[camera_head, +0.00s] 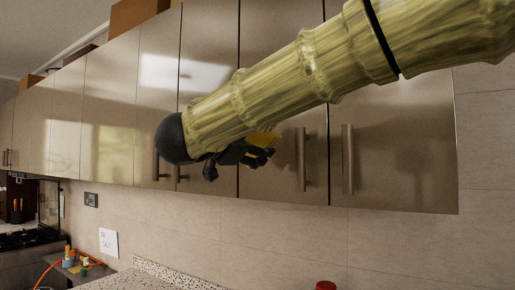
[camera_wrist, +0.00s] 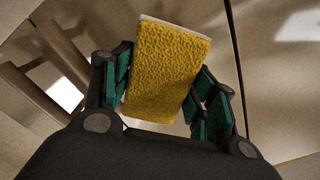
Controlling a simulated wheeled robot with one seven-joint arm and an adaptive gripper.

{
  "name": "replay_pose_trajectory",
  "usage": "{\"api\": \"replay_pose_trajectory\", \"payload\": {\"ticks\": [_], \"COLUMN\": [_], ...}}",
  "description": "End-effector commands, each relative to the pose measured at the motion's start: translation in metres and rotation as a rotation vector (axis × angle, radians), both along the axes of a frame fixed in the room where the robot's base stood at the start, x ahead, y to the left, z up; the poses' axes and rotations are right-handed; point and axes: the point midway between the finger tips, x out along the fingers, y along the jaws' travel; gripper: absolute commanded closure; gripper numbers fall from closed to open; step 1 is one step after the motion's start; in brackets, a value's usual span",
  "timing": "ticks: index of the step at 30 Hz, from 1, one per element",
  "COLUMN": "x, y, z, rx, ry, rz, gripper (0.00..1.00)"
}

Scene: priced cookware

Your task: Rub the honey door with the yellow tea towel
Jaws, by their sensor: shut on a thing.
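The yellow tea towel (camera_wrist: 165,70) looks like a thick, rough-textured yellow pad with a pale edge. My gripper (camera_wrist: 163,92) is shut on it, with green-padded fingers on both sides. In the head view my gripper (camera_head: 258,155) is in front of the upper cabinets, and a bit of the towel (camera_head: 264,138) shows above the fingers. The glossy honey-brown cabinet door (camera_head: 263,180) is behind the gripper, partly hidden by my arm. Several neighbouring doors look alike, so I cannot tell which is meant. I cannot tell whether the towel touches a door.
Bar handles (camera_head: 301,160) stand out from the doors near my gripper; another handle (camera_head: 347,160) is to the right. Boxes (camera_head: 135,14) sit on top of the cabinets. Below are a tiled wall (camera_head: 250,235), a speckled counter (camera_head: 165,272) and a red item (camera_head: 325,286).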

Motion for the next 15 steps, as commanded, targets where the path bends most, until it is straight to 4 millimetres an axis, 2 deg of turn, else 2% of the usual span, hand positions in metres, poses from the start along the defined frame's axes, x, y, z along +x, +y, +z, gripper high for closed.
{"api": "replay_pose_trajectory", "payload": {"ticks": [15], "x": [-0.0071], "y": [0.0057], "z": [-0.0003], "rx": [0.0], "ry": [0.001], "rz": [0.001], "gripper": [0.61]}}
